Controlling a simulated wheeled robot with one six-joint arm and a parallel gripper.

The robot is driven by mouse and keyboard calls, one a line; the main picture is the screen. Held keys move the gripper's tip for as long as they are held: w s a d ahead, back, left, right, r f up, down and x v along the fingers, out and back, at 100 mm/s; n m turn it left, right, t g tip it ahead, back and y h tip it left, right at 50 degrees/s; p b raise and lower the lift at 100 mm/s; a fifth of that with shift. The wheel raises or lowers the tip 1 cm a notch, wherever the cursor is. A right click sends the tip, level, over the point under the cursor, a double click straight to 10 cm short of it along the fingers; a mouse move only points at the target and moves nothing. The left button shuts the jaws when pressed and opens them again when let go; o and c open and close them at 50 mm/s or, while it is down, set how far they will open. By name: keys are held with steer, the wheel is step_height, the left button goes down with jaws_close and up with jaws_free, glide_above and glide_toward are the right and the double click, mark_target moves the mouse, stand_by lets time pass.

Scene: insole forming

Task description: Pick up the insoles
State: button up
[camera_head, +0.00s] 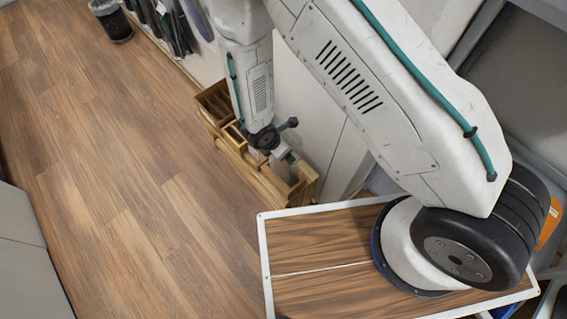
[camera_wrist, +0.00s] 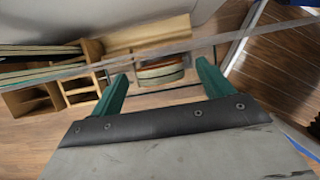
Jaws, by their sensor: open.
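My gripper (camera_wrist: 162,88) is open in the wrist view, with its two green fingers spread apart. A small stack of layered pieces with rounded edges (camera_wrist: 160,73), which look like the insoles, shows beyond and between the fingertips. The fingers do not visibly touch it. The stack sits in a wooden rack (camera_wrist: 95,48) with compartments. In the head view my gripper (camera_head: 289,158) is over the right part of the same rack (camera_head: 268,180); the stack there is largely hidden by my wrist.
Long thin sheets (camera_wrist: 40,72) stick out of the rack's left side in the wrist view. A wood-topped platform with a white rim (camera_head: 264,250) lies under my arm's base. A dark bin (camera_head: 111,20) stands far left. The wooden floor (camera_head: 110,160) is clear.

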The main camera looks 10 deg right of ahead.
steer(key=shift+w+d+f, duration=0.1)
steer(key=shift+f, duration=0.3)
steer(key=c, duration=1.3)
steer(key=shift+c, duration=0.2)
steer(key=shift+r, duration=0.1)
